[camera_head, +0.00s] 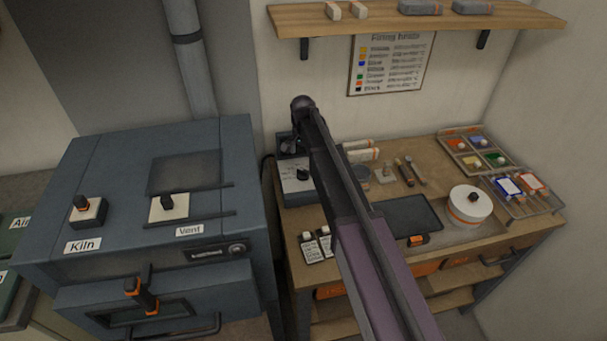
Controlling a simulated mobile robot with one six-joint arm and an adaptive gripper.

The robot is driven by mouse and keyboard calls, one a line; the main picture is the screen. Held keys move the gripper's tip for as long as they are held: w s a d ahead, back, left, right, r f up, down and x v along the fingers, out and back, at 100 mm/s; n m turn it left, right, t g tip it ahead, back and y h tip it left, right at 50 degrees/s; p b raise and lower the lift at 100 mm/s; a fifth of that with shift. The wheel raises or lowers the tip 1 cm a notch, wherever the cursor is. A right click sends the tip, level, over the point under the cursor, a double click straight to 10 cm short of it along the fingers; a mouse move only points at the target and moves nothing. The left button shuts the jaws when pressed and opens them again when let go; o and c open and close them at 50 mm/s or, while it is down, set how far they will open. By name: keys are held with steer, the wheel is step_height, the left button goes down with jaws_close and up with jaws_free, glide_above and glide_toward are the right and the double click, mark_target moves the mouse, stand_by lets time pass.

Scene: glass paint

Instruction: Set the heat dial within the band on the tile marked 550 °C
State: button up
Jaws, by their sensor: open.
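A small grey box with a pale front panel (293,187) stands at the left end of the wooden bench. It carries a dark knob (303,175), which looks like the heat dial. My arm hides part of the box, and its scale and band are too small to read. I cannot make out a tile marked 550 °C. Two white labelled tiles (316,246) stand at the bench's front left; their print is unreadable.
The blue-grey kiln (110,160) on the left has a Kiln switch (84,207), a Vent switch (168,205) and an orange-marked door handle (142,290). A firing heats chart (390,63) hangs below a shelf (420,20). A white round pot (469,206), trays and tools occupy the bench.

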mark_target(303, 170)
steer(key=shift+f+b, duration=3.1)
steer(key=shift+f, duration=0.35)
steer(key=c, duration=1.2)
